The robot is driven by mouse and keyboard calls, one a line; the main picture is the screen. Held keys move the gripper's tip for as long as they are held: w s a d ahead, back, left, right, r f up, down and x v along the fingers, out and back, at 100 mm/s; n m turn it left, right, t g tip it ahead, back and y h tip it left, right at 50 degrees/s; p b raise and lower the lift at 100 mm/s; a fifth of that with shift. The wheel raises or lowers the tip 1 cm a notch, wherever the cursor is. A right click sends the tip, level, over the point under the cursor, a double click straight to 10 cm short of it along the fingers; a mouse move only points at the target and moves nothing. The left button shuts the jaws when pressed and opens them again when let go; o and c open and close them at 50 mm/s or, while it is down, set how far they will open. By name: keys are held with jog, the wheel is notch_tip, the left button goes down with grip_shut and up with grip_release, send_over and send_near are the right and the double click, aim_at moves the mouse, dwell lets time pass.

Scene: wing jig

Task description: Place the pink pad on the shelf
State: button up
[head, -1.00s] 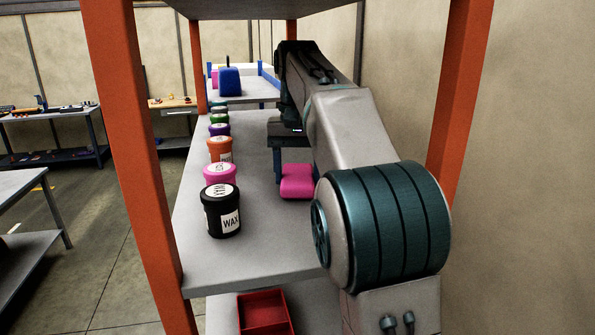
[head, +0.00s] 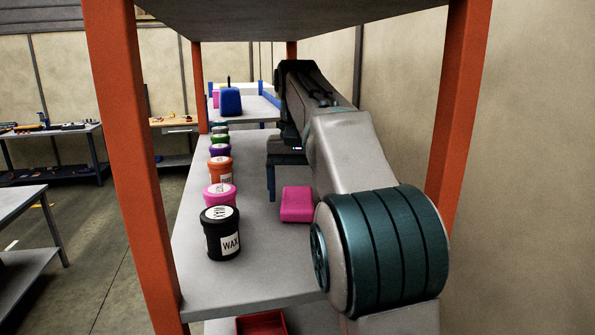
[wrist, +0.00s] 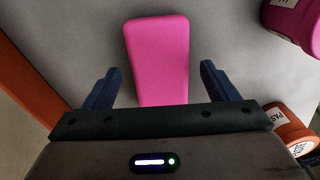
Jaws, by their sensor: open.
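The pink pad (head: 297,204) lies flat on the grey shelf (head: 240,265), right of the row of wax jars. In the wrist view the pad (wrist: 158,60) lies ahead of and partly between the two blue fingers. My gripper (wrist: 157,85) is open, with a gap on each side of the pad, and it holds nothing. In the head view my gripper (head: 271,185) is just behind and left of the pad, its fingers pointing down. Part of the far finger is hidden there.
A row of jars stands along the left edge: black (head: 222,235), pink (head: 219,194), orange (head: 219,170) and others. Orange posts (head: 135,150) and (head: 455,110) flank the shelf, with another board above. A red bin (head: 262,323) sits below.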

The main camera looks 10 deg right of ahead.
aim_at(298, 198)
notch_tip(298, 198, up, 6)
jog(key=shift+f+p, duration=0.2)
jog(key=shift+p, duration=0.2)
jog(key=shift+r, duration=0.45)
